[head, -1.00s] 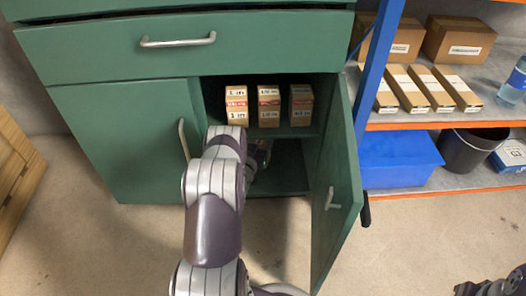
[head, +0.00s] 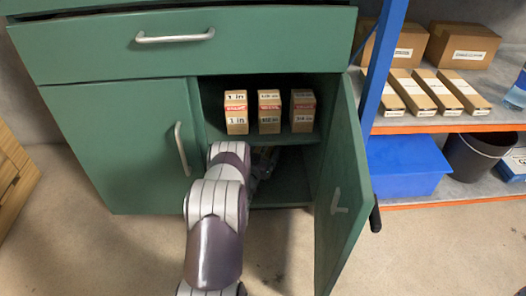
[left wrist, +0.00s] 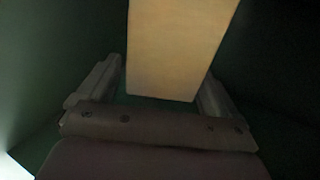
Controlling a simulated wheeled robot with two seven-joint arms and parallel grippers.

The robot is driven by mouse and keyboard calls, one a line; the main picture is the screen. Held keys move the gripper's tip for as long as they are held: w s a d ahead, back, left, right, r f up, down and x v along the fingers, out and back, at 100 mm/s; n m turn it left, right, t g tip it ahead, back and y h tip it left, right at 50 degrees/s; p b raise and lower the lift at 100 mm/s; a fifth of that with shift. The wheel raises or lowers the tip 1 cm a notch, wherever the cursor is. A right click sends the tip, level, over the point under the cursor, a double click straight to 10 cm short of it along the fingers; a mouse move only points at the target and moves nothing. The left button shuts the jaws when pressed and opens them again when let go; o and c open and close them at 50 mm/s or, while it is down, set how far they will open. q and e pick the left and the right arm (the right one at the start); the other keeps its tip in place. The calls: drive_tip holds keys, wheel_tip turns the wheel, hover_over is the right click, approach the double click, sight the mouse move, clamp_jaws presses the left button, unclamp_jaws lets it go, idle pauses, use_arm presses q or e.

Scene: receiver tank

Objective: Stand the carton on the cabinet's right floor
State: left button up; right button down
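The carton (left wrist: 178,45) is a plain tan box in the left wrist view. It is between the two fingers of my left gripper (left wrist: 163,75), close to both, and runs up out of the picture. The gripper appears shut on it. In the head view my left gripper (head: 262,165) is inside the lower right compartment of the green cabinet (head: 120,140), mostly hidden behind my own arm. The carton cannot be made out there. The compartment's floor (head: 285,192) shows to the right of my arm. My right gripper is not in view.
Three labelled boxes (head: 269,112) stand on the shelf (head: 300,138) above. The right door (head: 343,200) is open, close to the right of my arm; the left door (head: 120,150) is closed. A rack with a blue bin (head: 405,165) stands at right.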

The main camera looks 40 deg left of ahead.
use_arm(q)
drive_tip(key=shift+r, duration=0.2)
drive_tip(key=p+v, duration=0.7)
drive_tip(key=v, duration=0.5)
